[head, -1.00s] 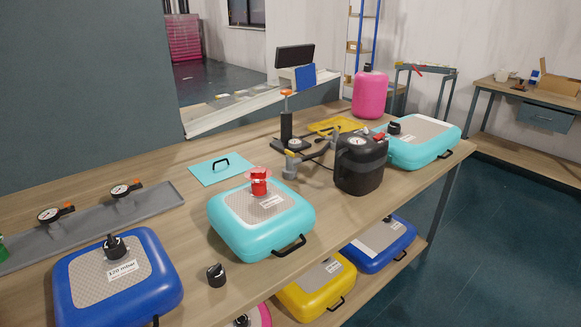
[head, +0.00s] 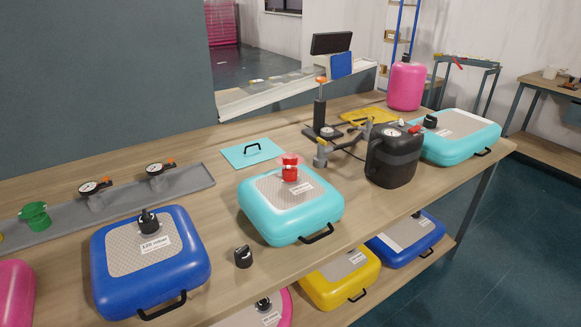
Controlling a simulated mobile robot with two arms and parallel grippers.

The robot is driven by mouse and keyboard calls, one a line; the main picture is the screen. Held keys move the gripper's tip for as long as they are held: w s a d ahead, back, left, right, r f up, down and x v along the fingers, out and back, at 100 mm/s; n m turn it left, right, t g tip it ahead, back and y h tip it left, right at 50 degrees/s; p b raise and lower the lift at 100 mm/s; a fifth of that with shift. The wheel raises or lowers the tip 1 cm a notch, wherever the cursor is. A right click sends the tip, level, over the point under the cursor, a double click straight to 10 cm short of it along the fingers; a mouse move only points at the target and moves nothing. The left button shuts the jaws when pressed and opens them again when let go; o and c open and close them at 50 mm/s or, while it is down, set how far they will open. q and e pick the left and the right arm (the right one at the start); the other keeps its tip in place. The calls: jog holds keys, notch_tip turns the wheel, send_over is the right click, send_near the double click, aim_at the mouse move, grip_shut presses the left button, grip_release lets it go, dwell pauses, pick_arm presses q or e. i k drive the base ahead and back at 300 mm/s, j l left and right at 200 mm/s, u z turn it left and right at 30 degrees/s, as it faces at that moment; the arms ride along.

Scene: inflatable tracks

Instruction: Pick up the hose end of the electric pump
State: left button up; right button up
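The electric pump (head: 394,160) is a black box-shaped unit with a round gauge on top. It stands on the wooden workbench, right of the middle of the head view. A thin dark hose (head: 347,146) seems to run from its left side toward a grey fitting (head: 321,153) with a brass-coloured part near it. Which piece is the hose end is too small to tell. Neither of my grippers is in the head view.
A turquoise cushion (head: 268,219) with a red valve piece lies in front of the pump, and another (head: 463,152) lies to its right. A blue cushion (head: 185,277) lies at the front left. A black upright hand pump (head: 320,113) stands behind the fitting.

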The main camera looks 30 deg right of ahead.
aim_at(321, 161)
jog(key=i+l+u, duration=0.15)
jog(key=l, duration=0.5)
jog(key=l+u, duration=0.15)
jog(key=l, duration=0.5)
